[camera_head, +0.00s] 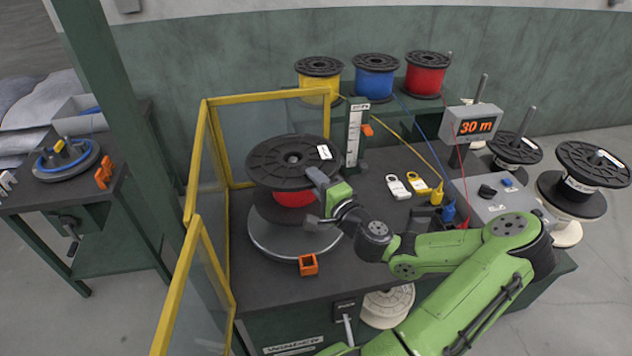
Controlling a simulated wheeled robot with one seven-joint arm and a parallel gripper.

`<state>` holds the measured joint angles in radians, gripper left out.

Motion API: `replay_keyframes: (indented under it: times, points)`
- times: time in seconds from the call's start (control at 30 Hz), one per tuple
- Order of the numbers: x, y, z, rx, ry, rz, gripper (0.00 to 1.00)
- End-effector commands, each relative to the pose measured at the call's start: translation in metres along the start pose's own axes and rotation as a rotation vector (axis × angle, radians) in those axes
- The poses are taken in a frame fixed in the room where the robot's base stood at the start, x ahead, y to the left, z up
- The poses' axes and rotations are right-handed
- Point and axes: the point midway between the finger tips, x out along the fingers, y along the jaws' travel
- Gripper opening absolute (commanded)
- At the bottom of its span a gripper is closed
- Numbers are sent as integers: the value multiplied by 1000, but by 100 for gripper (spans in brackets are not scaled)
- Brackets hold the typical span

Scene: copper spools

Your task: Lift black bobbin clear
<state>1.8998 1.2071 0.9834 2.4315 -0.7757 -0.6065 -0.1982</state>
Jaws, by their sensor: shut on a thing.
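The black bobbin (275,165) stands upright with red wire (290,199) wound between its two flanges and a white label on the top one. It is above the silver round plate (262,243) on the dark bench, inside the yellow-framed guard. My gripper (314,200) comes from the right and is shut on the bobbin, with one finger near the top flange's edge and one lower down. The finger contact is partly hidden. I cannot tell whether the lower flange touches the plate or hangs just above it.
The yellow guard (202,160) stands close on the left and behind. A gauge post (355,135) with a white scale is just behind right. An orange block (308,264) sits at the plate's front edge. Yellow, blue and red spools stand at the back, near a "30 m" display (473,126).

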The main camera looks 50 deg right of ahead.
Motion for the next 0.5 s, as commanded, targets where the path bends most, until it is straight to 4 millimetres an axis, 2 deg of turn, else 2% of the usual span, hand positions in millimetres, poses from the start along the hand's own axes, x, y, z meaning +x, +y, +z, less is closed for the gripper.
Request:
replay_keyframes:
  times: [0.03, 0.5]
  points:
    - [0, -15, 0, 2, -2, -10, 0]
    - [0, -69, 0, 2, -2, -11, 0]
